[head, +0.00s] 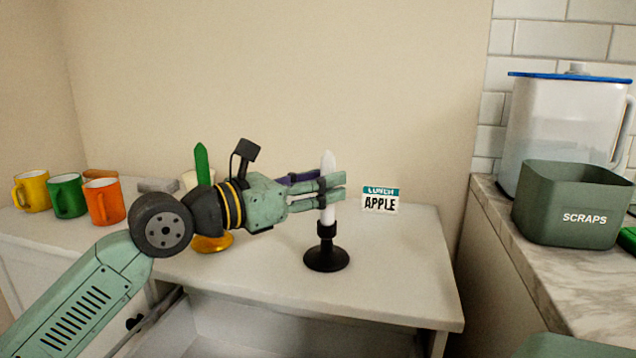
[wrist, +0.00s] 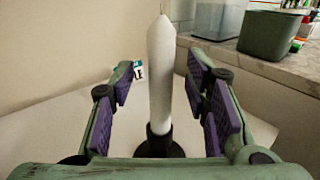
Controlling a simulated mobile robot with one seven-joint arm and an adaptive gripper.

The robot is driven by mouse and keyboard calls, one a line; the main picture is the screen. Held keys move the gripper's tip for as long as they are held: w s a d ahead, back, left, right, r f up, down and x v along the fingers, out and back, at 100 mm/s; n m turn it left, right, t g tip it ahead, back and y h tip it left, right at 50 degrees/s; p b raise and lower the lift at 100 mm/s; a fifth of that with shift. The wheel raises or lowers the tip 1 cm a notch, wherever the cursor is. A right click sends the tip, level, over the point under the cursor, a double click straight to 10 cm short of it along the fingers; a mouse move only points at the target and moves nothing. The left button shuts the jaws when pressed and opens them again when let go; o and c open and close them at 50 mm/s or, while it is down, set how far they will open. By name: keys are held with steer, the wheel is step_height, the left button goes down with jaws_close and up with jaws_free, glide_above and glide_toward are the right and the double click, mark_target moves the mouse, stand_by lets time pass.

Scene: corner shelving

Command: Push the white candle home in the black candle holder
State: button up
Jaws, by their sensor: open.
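The white candle (head: 328,168) stands upright in the black candle holder (head: 326,258) on the white cabinet top. In the wrist view the white candle (wrist: 161,75) rises between the fingers, and its lower end meets the cup of the black holder (wrist: 160,148). I cannot tell how deep the candle sits in the cup. My gripper (head: 330,188) is level, around the candle's middle, above the holder. In the wrist view my gripper (wrist: 165,105) is open, with a gap between the purple pads and the candle on both sides.
A green candle (head: 202,165) in an orange-gold holder (head: 212,243) stands behind my wrist. Yellow (head: 31,191), green (head: 67,195) and orange (head: 104,201) mugs stand at left. A lunch apple sign (head: 380,200) is behind right. A scraps bin (head: 572,203) stands on the right counter. An open drawer (head: 270,330) is below.

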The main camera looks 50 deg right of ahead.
steer(key=shift+a, duration=0.1)
steer(key=v, duration=1.2)
